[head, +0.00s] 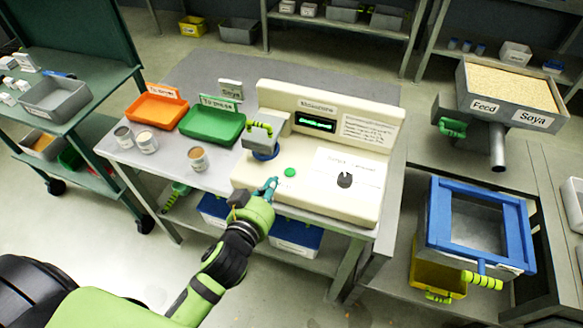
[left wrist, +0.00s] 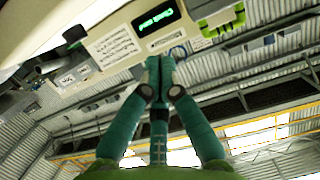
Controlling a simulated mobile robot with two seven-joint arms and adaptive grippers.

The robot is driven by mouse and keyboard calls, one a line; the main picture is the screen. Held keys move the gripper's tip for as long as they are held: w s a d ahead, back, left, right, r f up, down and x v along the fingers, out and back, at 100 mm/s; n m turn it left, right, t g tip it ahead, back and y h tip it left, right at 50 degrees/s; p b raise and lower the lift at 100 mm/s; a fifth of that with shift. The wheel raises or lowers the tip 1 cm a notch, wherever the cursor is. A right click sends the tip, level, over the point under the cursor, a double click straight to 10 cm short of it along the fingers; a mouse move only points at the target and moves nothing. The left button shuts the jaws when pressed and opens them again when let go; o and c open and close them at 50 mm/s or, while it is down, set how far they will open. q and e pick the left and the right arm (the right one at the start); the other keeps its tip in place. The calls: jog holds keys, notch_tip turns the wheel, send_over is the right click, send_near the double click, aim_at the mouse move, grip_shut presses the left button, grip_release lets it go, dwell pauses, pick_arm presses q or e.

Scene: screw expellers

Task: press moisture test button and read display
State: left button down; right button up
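The cream moisture meter (head: 318,215) stands on the grey table, with a green button (head: 290,172) on its front deck and a black knob (head: 345,180) on a dial panel to the right. Its display (head: 315,122) is lit with green text; in the left wrist view the display (left wrist: 156,17) appears to read "Check lid". The sample lid with its yellow-green handle (head: 262,130) stands raised above a blue ring (head: 265,152). My left gripper (head: 271,184) is just left of and nearer than the button, apart from it. Its fingers (left wrist: 158,72) are together, with nothing visible between them. My right gripper is not in view.
An orange tray (head: 151,112) and a green tray (head: 207,132) stand left of the meter, with several sample cups in front, one nearer the meter (head: 198,158). A soya feed hopper (head: 511,98) and a blue-framed box (head: 480,225) are to the right.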

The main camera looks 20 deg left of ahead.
pick_arm(q)
jog(key=p, duration=0.2)
send_over(286, 179)
notch_tip(286, 179, down, 2)
jog(key=shift+s+f, duration=0.1)
jog(key=shift+f, duration=0.05)
notch_tip(286, 179, down, 3)
jog(key=shift+r, duration=0.1)
jog(key=shift+f+b, duration=0.4)
jog(key=shift+f, duration=0.35)
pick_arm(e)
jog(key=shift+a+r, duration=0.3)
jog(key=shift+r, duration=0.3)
